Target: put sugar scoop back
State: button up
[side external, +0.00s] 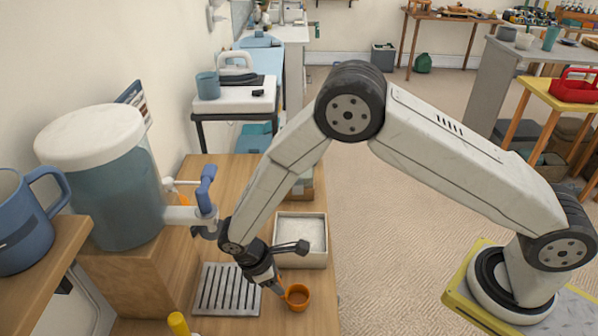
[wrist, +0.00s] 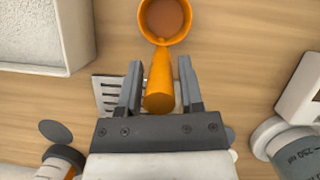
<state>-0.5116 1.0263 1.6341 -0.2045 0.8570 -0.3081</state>
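An orange sugar scoop (side external: 298,297) with a round bowl is at the front of the wooden counter, to the right of a slatted metal tray. In the wrist view the scoop (wrist: 163,78) has its bowl at the top and its handle pointing towards my gripper (wrist: 159,72). The two fingers stand on either side of the handle, with a visible gap on each side. My gripper (side external: 278,288) points down beside the scoop in the side view. A white square box (side external: 301,262) with white grainy contents stands just behind the scoop; it also shows in the wrist view (wrist: 78,70).
The slatted tray (side external: 228,290) lies left of my gripper, partly under the fingers in the wrist view. A large dispenser (side external: 120,200) with a blue-handled tap (side external: 206,187) stands at left. A blue mug (side external: 25,225) sits on a shelf. Bare counter lies right of the scoop.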

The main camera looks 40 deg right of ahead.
jog(key=shift+o, duration=1.1)
jog(key=shift+r, duration=0.15)
jog(key=v, duration=1.2)
jog(key=s+d+r+m+t+y, duration=0.1)
jog(key=s+d+m, duration=0.4)
jog(key=d, duration=0.5)
jog(key=s+d+r+m+t+y, duration=0.2)
jog(key=s+d+r+m+t, duration=0.2)
jog(key=d, duration=0.7)
notch_tip(320, 180, up, 2)
jog(key=s+m, duration=0.2)
jog(key=shift+s+r+y, duration=0.2)
jog(key=shift+s+y, duration=0.1)
jog(key=shift+s, duration=0.05)
jog(key=shift+d, duration=0.15)
